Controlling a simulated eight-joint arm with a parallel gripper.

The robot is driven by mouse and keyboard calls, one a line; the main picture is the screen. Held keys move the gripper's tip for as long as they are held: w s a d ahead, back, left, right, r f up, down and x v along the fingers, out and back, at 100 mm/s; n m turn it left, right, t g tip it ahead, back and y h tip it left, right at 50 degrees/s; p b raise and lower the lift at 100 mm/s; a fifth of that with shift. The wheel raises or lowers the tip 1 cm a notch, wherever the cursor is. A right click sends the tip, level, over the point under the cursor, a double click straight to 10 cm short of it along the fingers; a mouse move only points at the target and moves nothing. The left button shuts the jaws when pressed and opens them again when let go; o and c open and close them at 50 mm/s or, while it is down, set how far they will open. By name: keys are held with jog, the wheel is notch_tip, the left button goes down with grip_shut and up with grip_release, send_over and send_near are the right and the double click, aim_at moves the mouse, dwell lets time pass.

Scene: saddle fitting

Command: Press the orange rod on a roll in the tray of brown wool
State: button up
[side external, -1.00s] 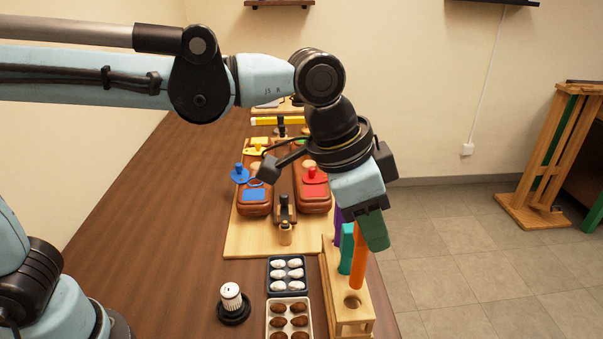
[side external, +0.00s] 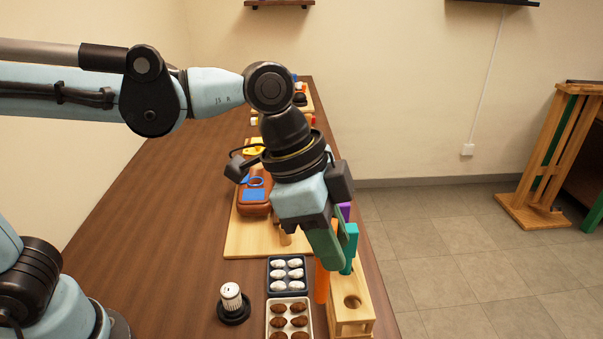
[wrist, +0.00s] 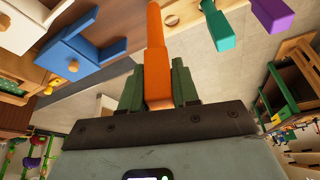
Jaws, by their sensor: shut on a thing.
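My gripper (side external: 328,255) is shut on the orange rod (side external: 322,282), which hangs downward from the green fingers. In the wrist view the orange rod (wrist: 156,50) stands out between the fingers of my gripper (wrist: 158,88). The white tray of brown wool (side external: 290,298) lies at the bottom of the side view, with several brown rolls in it; its near edge is cut off by the frame. The rod is right of this tray and above table height, apart from the rolls as far as I can see. The tray does not clearly show in the wrist view.
A wooden rack (side external: 352,317) with an empty hole stands just right of the rod, holding a teal rod (side external: 350,250) and a purple one (side external: 345,211). A dark tray of white rolls (side external: 287,259) lies behind the brown one. A white ribbed knob (side external: 231,297) stands left.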

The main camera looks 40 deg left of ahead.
jog(key=s+a+f+m, duration=0.1)
jog(key=s+f+m, duration=0.1)
jog(key=f, duration=0.4)
jog(key=shift+s+a+f+g+h, duration=0.2)
jog(key=shift+s+a+g+h, duration=0.15)
jog(key=shift+s, duration=0.25)
jog(key=shift+d+f, duration=0.1)
jog(key=shift+f, duration=1)
dwell(2.1)
jog(key=shift+r, duration=0.1)
